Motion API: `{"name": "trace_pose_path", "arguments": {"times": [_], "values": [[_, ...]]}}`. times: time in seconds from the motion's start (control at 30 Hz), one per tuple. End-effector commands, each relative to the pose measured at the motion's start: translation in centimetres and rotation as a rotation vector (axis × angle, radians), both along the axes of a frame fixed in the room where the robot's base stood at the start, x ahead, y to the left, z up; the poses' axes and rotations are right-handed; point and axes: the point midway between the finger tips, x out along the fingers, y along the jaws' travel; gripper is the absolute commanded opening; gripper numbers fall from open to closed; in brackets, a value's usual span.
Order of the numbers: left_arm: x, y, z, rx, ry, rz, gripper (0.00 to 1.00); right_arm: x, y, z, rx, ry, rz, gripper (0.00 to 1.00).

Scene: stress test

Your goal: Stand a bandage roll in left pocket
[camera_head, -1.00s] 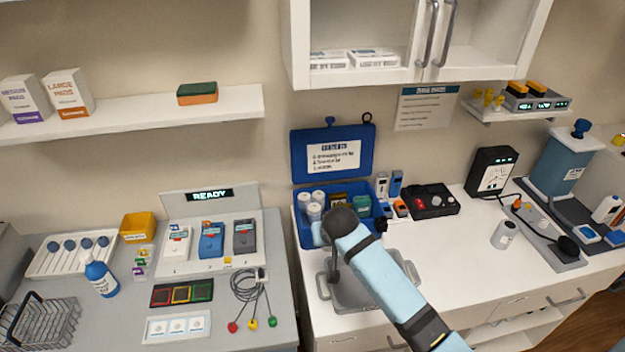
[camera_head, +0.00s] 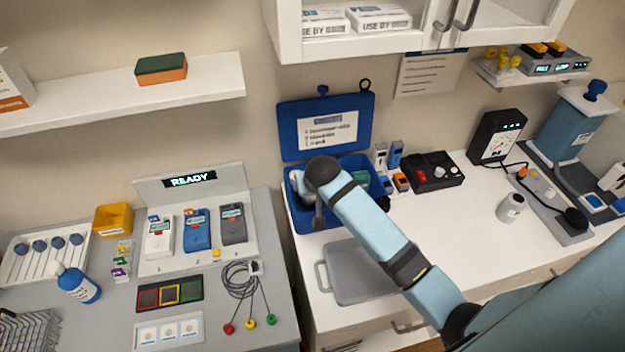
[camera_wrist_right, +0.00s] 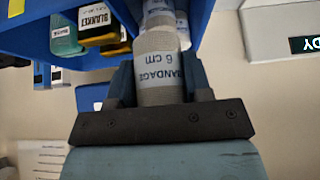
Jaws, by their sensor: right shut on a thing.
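The open blue kit box (camera_head: 345,219) stands at the back of the white counter, its labelled lid (camera_head: 326,130) raised. My left gripper is not in view.
A green-topped pack (camera_wrist_right: 66,35) and a yellow-black "BLANKET" pack (camera_wrist_right: 98,25) sit in the kit beside the roll. A grey tray (camera_head: 350,285) lies in front of the kit. Small boxes (camera_head: 394,155) and a black device (camera_head: 433,172) stand to its right.

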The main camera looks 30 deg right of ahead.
Motion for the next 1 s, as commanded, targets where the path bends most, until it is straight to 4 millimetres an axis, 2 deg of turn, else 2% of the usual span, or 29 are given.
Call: {"name": "trace_pose_path", "arguments": {"times": [0.6, 1.0], "values": [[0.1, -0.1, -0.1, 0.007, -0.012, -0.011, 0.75, 0.0, 0.0, -5.0, -0.001, 0.000, 0.001, 0.23], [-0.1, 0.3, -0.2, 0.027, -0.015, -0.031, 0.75, 0.0, 0.0, -6.4, -0.001, -0.001, 0.001, 0.23]]}}
